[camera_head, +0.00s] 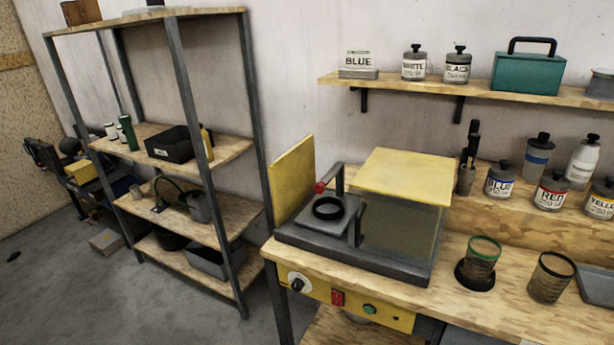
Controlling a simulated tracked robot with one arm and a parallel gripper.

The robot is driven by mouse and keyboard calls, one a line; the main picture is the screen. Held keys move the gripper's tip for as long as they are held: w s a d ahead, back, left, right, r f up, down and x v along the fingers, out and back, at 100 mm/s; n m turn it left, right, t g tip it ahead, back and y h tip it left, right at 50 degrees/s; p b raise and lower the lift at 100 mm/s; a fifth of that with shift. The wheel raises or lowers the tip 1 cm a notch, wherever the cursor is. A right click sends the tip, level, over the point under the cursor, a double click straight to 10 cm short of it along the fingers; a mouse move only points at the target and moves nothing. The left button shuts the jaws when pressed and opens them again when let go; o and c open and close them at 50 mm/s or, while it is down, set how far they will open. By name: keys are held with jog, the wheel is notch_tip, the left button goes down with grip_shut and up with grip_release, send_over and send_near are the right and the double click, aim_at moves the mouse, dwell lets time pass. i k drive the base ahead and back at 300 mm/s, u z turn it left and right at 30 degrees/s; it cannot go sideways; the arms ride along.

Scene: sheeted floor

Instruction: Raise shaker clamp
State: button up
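The shaker (352,245) stands on the left end of the wooden workbench. It has a dark grey base and an enclosure with a yellow top (405,171). A yellow panel (291,180) stands upright at its left. The part that looks like the shaker clamp (338,174) is a dark grey frame with a red end (320,187), above a black ring (328,208) on a grey plate. I cannot tell its exact height above the plate. My gripper does not show in this view.
A yellow control panel (385,312) with a knob, red switch and green button fronts the bench. Two cups (481,260) (551,277) stand to the right. Paint bottles line the back ledge and wall shelf (490,90). A metal rack (184,95) stands left; grey floor (60,290) is open before it.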

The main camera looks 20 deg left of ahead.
aim_at(319, 188)
jog(key=u, duration=0.5)
jog(key=i, duration=1.35)
jog(key=u, duration=0.65)
